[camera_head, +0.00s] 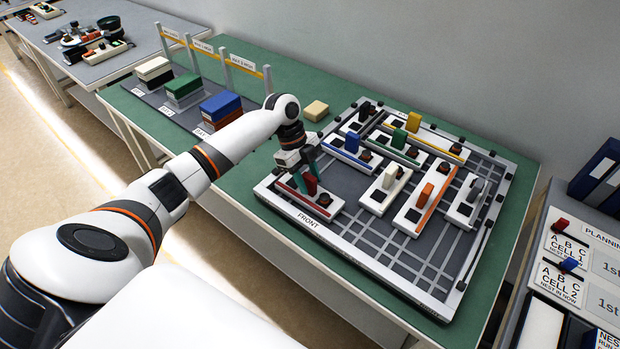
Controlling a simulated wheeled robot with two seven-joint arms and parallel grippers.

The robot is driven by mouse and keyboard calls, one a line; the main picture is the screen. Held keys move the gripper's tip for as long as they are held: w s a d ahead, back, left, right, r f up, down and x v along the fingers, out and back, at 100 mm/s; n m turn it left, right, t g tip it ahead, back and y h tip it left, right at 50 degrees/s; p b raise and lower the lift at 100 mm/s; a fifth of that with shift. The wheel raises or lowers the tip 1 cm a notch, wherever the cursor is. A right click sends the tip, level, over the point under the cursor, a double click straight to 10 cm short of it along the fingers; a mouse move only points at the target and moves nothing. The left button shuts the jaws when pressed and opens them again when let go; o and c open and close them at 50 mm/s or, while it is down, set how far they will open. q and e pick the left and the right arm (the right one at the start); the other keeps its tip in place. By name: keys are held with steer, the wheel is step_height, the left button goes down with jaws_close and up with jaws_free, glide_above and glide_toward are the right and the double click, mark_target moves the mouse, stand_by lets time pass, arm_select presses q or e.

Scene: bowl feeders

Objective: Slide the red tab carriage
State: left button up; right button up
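The red tab carriage (322,209) is a light block with a red strip, a red upright tab and a dark round knob. It lies at the front left corner of the grey grid tray (345,240), by the FRONT label. My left gripper (307,183) reaches down over it from the left, with its dark fingers at the red tab (311,186). The fingers hide part of the tab and carriage, so I cannot tell whether they grip the tab or only stand beside it. My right gripper is not in view.
Other carriages share the tray: blue (350,157), white (385,190), orange (427,207), grey (467,201), green and yellow. Open grid lies at the tray's front right. A loose beige block (316,110) sits behind my gripper. Stacked blocks (220,106) stand at left.

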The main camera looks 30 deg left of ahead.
arm_select(q)
steer(key=shift+d+f, duration=0.25)
steer(key=shift+f, duration=0.35)
jaws_close()
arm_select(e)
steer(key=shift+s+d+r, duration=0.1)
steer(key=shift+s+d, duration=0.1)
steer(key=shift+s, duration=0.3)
